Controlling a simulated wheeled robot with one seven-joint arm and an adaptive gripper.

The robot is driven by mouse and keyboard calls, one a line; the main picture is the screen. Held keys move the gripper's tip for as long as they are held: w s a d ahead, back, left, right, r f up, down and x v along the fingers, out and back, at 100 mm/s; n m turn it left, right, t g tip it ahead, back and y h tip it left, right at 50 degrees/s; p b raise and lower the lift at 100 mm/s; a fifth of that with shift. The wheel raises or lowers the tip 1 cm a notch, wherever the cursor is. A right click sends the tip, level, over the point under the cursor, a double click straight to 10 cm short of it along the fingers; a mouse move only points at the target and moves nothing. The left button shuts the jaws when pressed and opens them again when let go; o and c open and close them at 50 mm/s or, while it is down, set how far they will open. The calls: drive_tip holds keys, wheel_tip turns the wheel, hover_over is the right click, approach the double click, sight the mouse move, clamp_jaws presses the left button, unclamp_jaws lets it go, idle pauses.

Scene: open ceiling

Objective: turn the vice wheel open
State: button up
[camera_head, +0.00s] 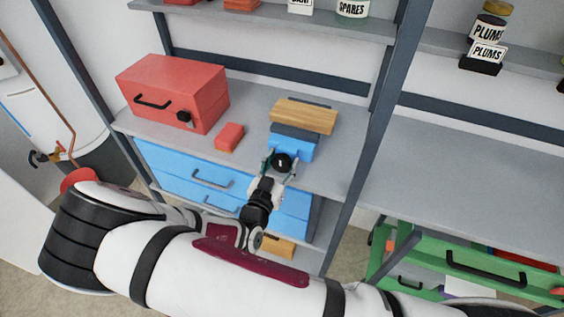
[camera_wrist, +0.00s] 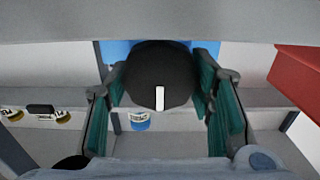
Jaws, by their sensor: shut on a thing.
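The blue vice (camera_head: 295,147) stands on the grey shelf, with a wooden block (camera_head: 304,115) at its top. Its round black wheel (camera_head: 281,162) faces me; in the wrist view the wheel (camera_wrist: 150,75) carries a white mark that stands upright. My gripper (camera_head: 280,166) is at the front of the vice, with its teal fingers on the left and right sides of the wheel. It is shut on the wheel. In the wrist view, part of the blue vice body shows behind the wheel and the rest is hidden.
A red toolbox (camera_head: 175,92) and a small red block (camera_head: 229,137) stand left of the vice. Blue drawers (camera_head: 180,172) are below the shelf. A dark rack post (camera_head: 372,125) rises to the right. A green drawer unit (camera_head: 480,265) is at lower right.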

drive_tip(key=o, duration=1.1)
drive_tip(key=shift+o, duration=0.2)
drive_tip(key=v, duration=1.2)
